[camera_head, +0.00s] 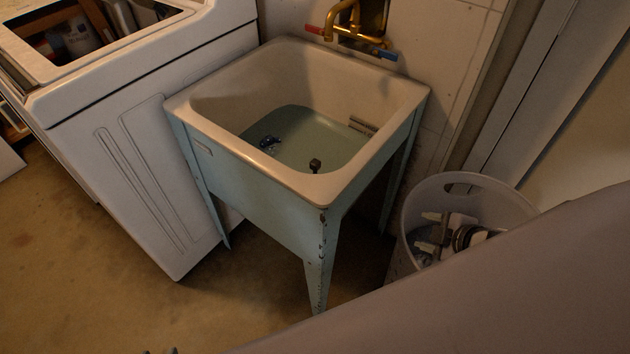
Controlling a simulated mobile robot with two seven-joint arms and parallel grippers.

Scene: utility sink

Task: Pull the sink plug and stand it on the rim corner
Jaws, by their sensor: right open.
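The pale, white-rimmed utility sink (265,185) stands on blue-green legs and holds greenish water (310,136). A small dark knobbed piece (315,165), which looks like the plug's top, shows just inside the front wall, near the front corner of the rim (322,190). Its lower part is hidden. A small dark-blue object (269,143) lies at the left of the water; I cannot tell what it is. My right gripper (160,351) shows only as dark fingertips at the bottom edge, open, apart from the sink. My left gripper is not in view.
Brass taps (343,22) with red and blue handles overhang the sink's back. A white washing machine (140,120) stands close on the left. A bin of odds and ends (412,215) stands right. My arm covers the lower right. Floor (70,270) at lower left is clear.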

